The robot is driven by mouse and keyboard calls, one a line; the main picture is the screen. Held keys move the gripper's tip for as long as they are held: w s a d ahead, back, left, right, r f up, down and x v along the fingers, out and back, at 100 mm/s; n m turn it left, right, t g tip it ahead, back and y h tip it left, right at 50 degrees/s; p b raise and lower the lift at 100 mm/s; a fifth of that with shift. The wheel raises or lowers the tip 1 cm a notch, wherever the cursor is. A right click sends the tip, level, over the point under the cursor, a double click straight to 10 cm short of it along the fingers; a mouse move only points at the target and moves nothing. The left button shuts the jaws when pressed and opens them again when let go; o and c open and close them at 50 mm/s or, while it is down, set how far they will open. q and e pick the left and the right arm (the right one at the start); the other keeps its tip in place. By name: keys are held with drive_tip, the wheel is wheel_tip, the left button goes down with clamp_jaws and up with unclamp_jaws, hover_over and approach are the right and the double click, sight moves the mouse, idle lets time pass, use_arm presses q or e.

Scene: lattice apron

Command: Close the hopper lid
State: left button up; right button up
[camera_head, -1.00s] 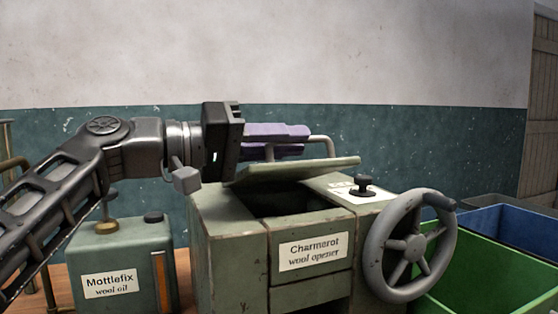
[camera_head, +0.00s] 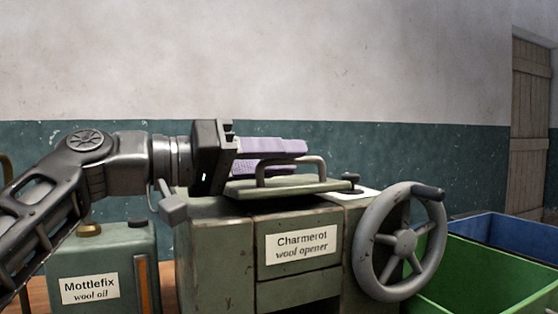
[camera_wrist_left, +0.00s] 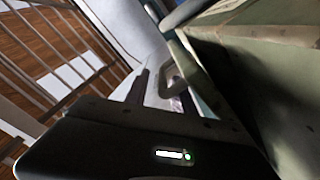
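The hopper lid (camera_head: 285,187) is a flat green plate with a looped bar handle (camera_head: 322,166). In the head view it lies nearly level over the top of the green wool opener (camera_head: 220,235), and no opening shows. Whether it is fully seated I cannot tell. My left gripper (camera_head: 300,158) is above the lid, at its handle. Its two purple fingers stand apart with a gap, and the handle bar crosses close to the lower one. Whether they touch is unclear. The handle (camera_wrist_left: 172,85) also shows near the fingertips in the left wrist view. My right gripper is out of view.
A handwheel (camera_head: 400,242) is on the machine's front right, and a black knob (camera_head: 350,181) is on top. A wool oil can (camera_head: 115,262) stands at the left. Green (camera_head: 470,280) and blue (camera_head: 510,235) bins stand at the right.

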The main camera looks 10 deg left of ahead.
use_arm(q)
drive_tip(key=shift+o, duration=0.6)
drive_tip(key=shift+s+d+r, duration=0.1)
drive_tip(key=shift+s, duration=0.05)
drive_tip(key=shift+a, duration=0.4)
drive_tip(key=v, duration=0.7)
drive_tip(key=shift+s, duration=0.15)
